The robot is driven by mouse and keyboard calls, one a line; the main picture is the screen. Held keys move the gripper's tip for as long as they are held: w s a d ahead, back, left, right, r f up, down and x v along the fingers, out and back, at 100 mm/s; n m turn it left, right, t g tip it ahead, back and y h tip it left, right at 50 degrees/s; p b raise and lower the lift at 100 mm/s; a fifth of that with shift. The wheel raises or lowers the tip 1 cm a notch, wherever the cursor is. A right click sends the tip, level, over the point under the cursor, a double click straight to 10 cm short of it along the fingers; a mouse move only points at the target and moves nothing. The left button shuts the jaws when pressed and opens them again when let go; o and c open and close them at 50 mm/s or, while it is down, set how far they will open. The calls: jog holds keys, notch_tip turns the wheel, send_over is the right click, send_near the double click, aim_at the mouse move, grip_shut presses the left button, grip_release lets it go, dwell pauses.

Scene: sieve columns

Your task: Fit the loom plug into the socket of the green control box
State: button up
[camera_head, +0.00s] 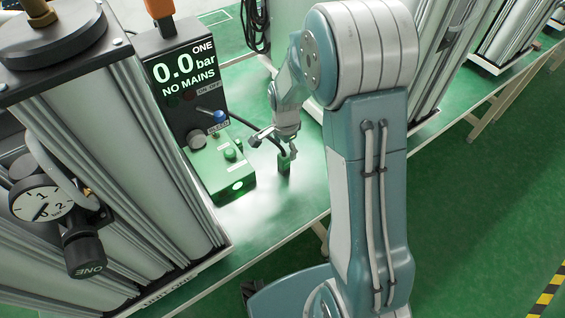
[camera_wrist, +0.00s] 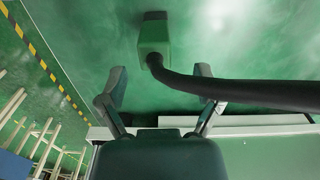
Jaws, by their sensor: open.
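The loom plug (camera_head: 285,166) is a small green block with a dark end, just below my gripper (camera_head: 287,153) in the head view. In the wrist view the plug (camera_wrist: 154,38) lies beyond my open fingertips (camera_wrist: 160,82), roughly between them, and neither finger visibly touches it. Its thick black cable (camera_wrist: 240,90) leaves to the right and crosses by the right finger. The green control box (camera_head: 222,168) is left of the plug, with knobs and buttons on top. A bright round spot shows on its near face; I cannot tell whether this is the socket.
A black display unit (camera_head: 185,75) reading "0.0 bar NO MAINS" rises behind the control box. A sieve column with a gauge (camera_head: 45,203) fills the left. More columns (camera_head: 455,50) stand right. The green bench (camera_head: 270,215) is clear near the plug.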

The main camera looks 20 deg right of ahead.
aim_at(285, 154)
jog(key=f, duration=0.4)
jog(key=shift+s+a+f, duration=0.1)
jog(key=shift+s+f, duration=0.2)
jog(key=shift+a+f, duration=0.15)
jog(key=shift+f, duration=0.2)
jog(key=shift+c, duration=0.3)
grip_shut()
